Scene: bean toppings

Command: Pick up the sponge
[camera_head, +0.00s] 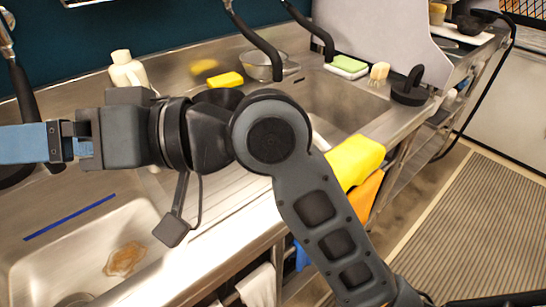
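A green-and-white sponge (347,66) lies on the back ledge of the counter, right of centre. A plain yellow block (226,80), which also looks like a sponge, lies on the ledge further left, beside a metal bowl. I cannot tell which one the task names. My gripper (45,143) is at the left edge, over the left side of the counter, apart from both. A blue part of it runs out of the picture. Its fingertips are not clearly shown, so I cannot tell whether it is open. My arm crosses the middle of the view and hides part of the counter.
A metal bowl (263,66), a white bottle (127,70), a brush (379,73) and a black-handled tool (409,88) stand along the back. The left sink (75,250) has a brown stain. Yellow cloth (355,158) hangs over the front edge. Striped floor matting lies right.

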